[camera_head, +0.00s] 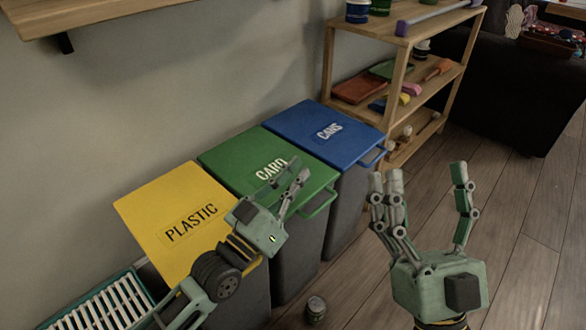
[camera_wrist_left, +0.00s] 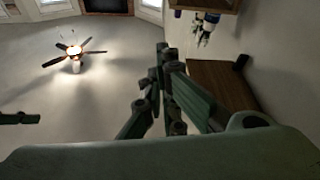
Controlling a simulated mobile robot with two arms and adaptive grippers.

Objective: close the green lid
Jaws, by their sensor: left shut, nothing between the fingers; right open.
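The green lid (camera_head: 247,153), marked CARD, lies flat on the middle bin in the head view, with a green handle (camera_head: 320,203) at its front edge. My left gripper (camera_head: 295,178) is shut and empty, over the front part of the green lid; its fingers cover part of the lettering. I cannot tell whether it touches the lid. In the left wrist view the same gripper's fingers (camera_wrist_left: 165,85) are together, and the lid is not in that view. My right gripper (camera_head: 423,185) is open and empty, to the right of the bins, fingers pointing up.
A yellow PLASTIC lid (camera_head: 165,215) and a blue CANS lid (camera_head: 318,128) lie shut on either side. A wooden shelf (camera_head: 392,75) stands behind right. A can (camera_head: 316,308) stands on the floor before the bins. A slatted crate (camera_head: 105,305) is at lower left.

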